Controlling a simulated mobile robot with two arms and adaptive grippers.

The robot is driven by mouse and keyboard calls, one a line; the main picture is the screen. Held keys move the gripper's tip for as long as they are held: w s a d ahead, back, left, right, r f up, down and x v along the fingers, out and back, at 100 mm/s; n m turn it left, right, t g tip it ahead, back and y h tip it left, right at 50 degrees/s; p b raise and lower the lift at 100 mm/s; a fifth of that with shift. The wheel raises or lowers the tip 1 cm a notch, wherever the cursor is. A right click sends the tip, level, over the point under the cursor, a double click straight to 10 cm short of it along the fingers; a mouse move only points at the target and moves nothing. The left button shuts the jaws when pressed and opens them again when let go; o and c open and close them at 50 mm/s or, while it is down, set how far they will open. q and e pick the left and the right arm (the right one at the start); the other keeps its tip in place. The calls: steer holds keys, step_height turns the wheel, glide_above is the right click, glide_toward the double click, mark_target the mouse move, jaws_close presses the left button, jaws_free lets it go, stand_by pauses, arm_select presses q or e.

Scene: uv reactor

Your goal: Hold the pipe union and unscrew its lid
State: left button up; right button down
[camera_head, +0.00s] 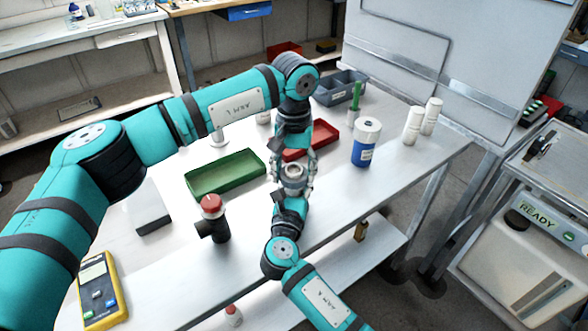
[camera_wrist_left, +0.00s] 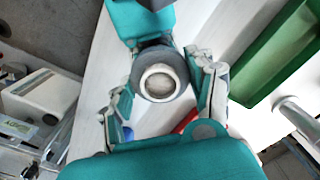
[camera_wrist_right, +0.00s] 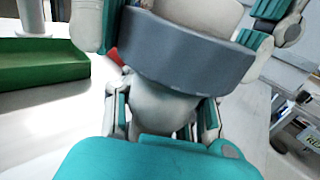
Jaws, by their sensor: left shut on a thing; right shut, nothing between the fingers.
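The pipe union (camera_head: 293,172) is a small light grey round fitting above the table, where my two grippers meet. In the left wrist view the union (camera_wrist_left: 158,82) shows as a pale disc in a grey ring. My left gripper (camera_head: 293,160) comes from the far side, its fingers on either side of the union, shut on it. My right gripper (camera_head: 290,193) comes from the near side, close against the union, and is shut. I cannot tell the lid apart from the body.
A green tray (camera_head: 190,181) and a red tray (camera_head: 328,139) lie beside the grippers. A red-capped black fitting (camera_head: 212,230), a blue-and-white canister (camera_head: 366,150), white bottles (camera_head: 413,126) and a yellow meter (camera_head: 100,290) stand around. The table's front edge (camera_head: 330,239) is close by.

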arm_select(q)
steer(key=shift+a, duration=0.1)
arm_select(e)
steer(key=shift+d, duration=0.1)
arm_select(q)
steer(key=o, duration=1.3)
steer(key=shift+r, duration=0.1)
steer(key=shift+r, duration=2.2)
arm_select(e)
steer(key=c, duration=2.1)
jaws_free()
steer(key=o, duration=1.1)
steer(key=shift+c, duration=0.2)
